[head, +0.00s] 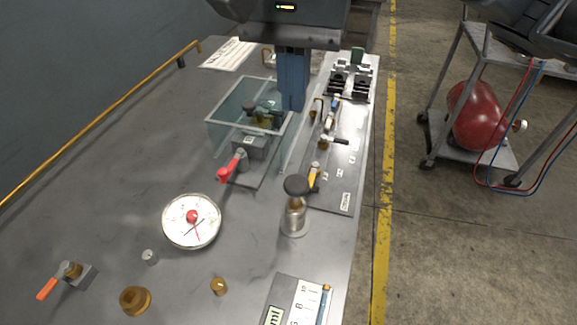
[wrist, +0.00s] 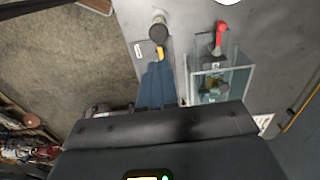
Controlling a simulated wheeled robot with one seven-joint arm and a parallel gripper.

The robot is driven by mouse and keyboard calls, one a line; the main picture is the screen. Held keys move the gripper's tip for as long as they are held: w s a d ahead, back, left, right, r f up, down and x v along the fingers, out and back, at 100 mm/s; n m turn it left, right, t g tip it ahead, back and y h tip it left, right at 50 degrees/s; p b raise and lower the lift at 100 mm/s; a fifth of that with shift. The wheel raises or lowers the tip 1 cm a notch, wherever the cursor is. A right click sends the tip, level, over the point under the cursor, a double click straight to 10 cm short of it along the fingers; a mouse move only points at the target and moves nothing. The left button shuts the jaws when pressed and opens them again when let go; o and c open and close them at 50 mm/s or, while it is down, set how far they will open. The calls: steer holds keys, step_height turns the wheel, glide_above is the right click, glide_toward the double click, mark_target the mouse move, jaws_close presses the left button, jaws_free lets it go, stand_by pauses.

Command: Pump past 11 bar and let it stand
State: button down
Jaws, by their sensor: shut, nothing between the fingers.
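A round white gauge (head: 177,230) lies on the grey bench with a red hub and dark and red pointers. Its numbers are too small to read. A pump-like metal cylinder (head: 295,222) with a dark round knob (head: 298,185) stands upright near the bench's right edge; the knob also shows in the wrist view (wrist: 158,33). A red-handled valve (head: 229,170) sits in front of a clear box (head: 222,131) holding a brass and green fitting. My gripper (head: 291,108) has its blue fingers shut and empty, above the bench beyond the knob; the fingers also show in the wrist view (wrist: 157,66).
An orange-handled valve (head: 60,277) and brass pieces (head: 135,300) lie at the front left. A red tank (head: 477,115) rests on a cart across the yellow floor line.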

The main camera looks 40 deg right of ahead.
mark_target(294, 183)
step_height(294, 183, down, 14)
steer(key=shift+d+r, duration=0.1)
stand_by(0.5)
steer(key=shift+s+f+b, duration=0.1)
steer(key=shift+f+b, duration=0.7)
steer(key=shift+f, duration=1.15)
